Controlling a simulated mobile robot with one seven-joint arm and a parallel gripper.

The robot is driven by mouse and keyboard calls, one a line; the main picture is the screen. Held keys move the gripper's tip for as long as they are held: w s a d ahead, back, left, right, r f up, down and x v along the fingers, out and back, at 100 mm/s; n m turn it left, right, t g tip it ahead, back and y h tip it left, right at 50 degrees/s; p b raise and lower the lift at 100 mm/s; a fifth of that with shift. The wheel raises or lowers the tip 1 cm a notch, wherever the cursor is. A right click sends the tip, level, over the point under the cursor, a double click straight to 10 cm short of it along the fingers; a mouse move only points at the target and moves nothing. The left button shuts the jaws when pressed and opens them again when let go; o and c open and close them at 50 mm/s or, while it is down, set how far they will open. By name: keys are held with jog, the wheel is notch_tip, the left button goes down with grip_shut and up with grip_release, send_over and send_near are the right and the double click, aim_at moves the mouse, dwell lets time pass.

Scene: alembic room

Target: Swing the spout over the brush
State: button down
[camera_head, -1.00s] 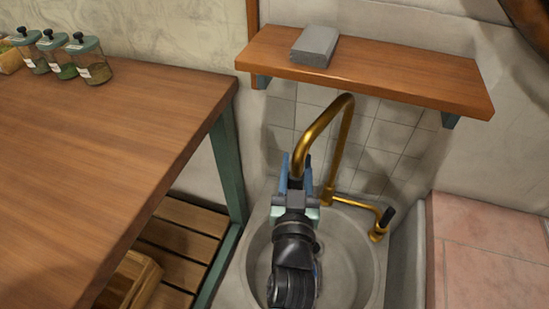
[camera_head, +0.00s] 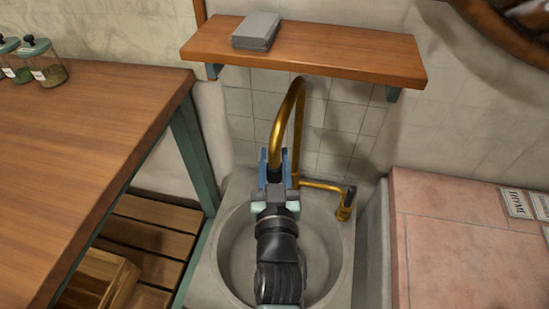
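The brass spout (camera_head: 285,116) arches up from the back of the round grey sink (camera_head: 232,257), and its free end comes down toward the front. My gripper (camera_head: 274,166) is at that lower end, with one blue finger on each side of it. I cannot tell from here whether the fingers press on the spout or only stand around it. My arm covers the middle of the basin. No brush can be made out; part of the basin is hidden behind my arm.
A brass side pipe with a dark-tipped handle (camera_head: 346,203) stands right of the spout. A wooden shelf (camera_head: 350,56) with a grey block (camera_head: 256,31) hangs above. A wooden table (camera_head: 90,130) is at left, a pink tiled counter (camera_head: 450,225) at right.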

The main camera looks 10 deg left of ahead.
jog(key=shift+s+a+f, duration=0.15)
jog(key=shift+a+f, duration=0.05)
jog(key=shift+f, duration=0.05)
jog(key=c, duration=0.8)
grip_release()
jog(key=shift+o, duration=1.4)
jog(key=shift+r, duration=0.15)
jog(key=shift+d, duration=0.1)
jog(key=shift+r, duration=0.1)
jog(key=s+d+p, duration=0.1)
jog(key=s, duration=1.2)
jog(key=shift+d, duration=0.35)
jog(key=shift+w, duration=0.1)
